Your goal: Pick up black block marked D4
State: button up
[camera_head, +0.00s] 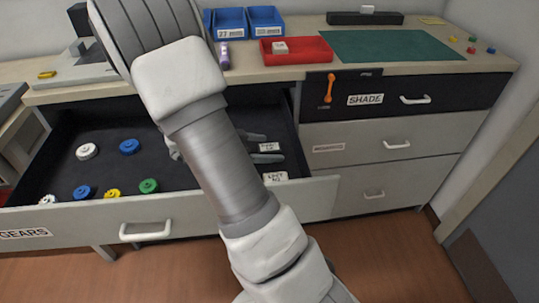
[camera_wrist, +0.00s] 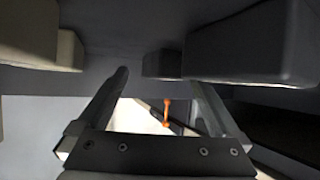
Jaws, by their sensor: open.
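My gripper (camera_wrist: 158,80) shows in the wrist view with its two fingers apart and nothing clearly held between them. Several dark grey, box-shaped blocks surround it there: a large one (camera_wrist: 255,45) at the upper right, a smaller one (camera_wrist: 163,64) beyond the fingertips and others at the upper left. No marking is readable on them. In the head view, my arm hides most of the gripper, low in the open drawer. Two white labels, one (camera_head: 268,147) by the fingers and one (camera_head: 275,177) nearer the drawer front, show there; I cannot read D4 on either.
The open drawer (camera_head: 172,213) holds several coloured gears on its left, including a blue one (camera_head: 129,146). Its front and side walls stand around my gripper. A red tray (camera_head: 312,56), blue bins and a green mat (camera_head: 385,46) are on the counter. An orange handle (camera_head: 328,88) hangs below it.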

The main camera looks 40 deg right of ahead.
jog(key=shift+x, duration=0.9)
jog(key=shift+a, duration=0.1)
grip_shut()
